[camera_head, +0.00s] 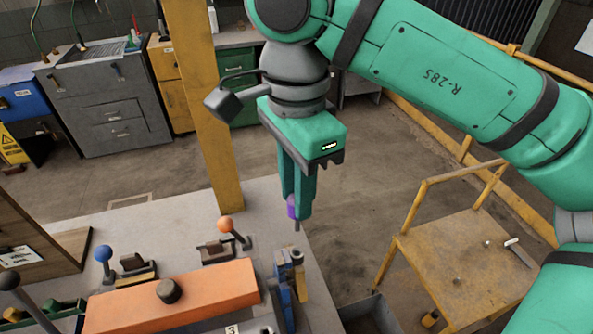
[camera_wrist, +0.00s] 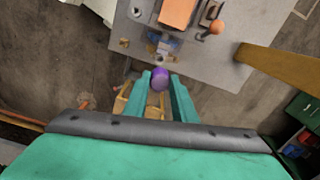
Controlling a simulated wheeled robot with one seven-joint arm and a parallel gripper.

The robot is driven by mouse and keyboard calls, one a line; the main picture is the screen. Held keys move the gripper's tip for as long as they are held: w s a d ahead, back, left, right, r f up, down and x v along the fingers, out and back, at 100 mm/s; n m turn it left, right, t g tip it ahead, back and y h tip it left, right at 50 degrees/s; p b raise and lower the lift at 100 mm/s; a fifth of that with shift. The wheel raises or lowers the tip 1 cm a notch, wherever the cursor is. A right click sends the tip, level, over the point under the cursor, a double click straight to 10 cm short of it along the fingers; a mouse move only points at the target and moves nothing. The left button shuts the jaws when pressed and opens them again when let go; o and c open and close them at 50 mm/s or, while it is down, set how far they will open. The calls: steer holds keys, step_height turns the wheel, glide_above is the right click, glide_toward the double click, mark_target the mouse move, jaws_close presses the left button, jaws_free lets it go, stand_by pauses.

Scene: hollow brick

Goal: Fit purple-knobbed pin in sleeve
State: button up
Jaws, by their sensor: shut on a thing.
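The purple-knobbed pin (camera_head: 292,208) is in my gripper (camera_head: 300,205), with a short grey shaft pointing down below the fingertips. In the wrist view the purple knob (camera_wrist: 159,77) sits between the two green fingers of my gripper (camera_wrist: 161,82). The pin hangs above the table's right edge, just above and behind a blue fixture (camera_head: 285,292) with grey and tan blocks. This fixture also shows in the wrist view (camera_wrist: 162,46), beyond the knob. The pin is apart from it. I cannot tell which part is the sleeve or see its opening.
An orange block (camera_head: 170,297) lies on the table (camera_head: 170,222), with an orange-knobbed lever (camera_head: 226,225) and a blue-knobbed lever (camera_head: 103,254) behind it. A yellow post (camera_head: 205,110) rises behind the table.

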steer(key=shift+w+f, duration=0.15)
steer(key=shift+s+f, duration=0.2)
steer(key=shift+f, duration=2.4)
steer(key=shift+f, duration=3.15)
steer(key=o, duration=1.2)
steer(key=shift+c, duration=0.2)
step_height(320, 180, up, 11)
steer(key=shift+f, duration=0.1)
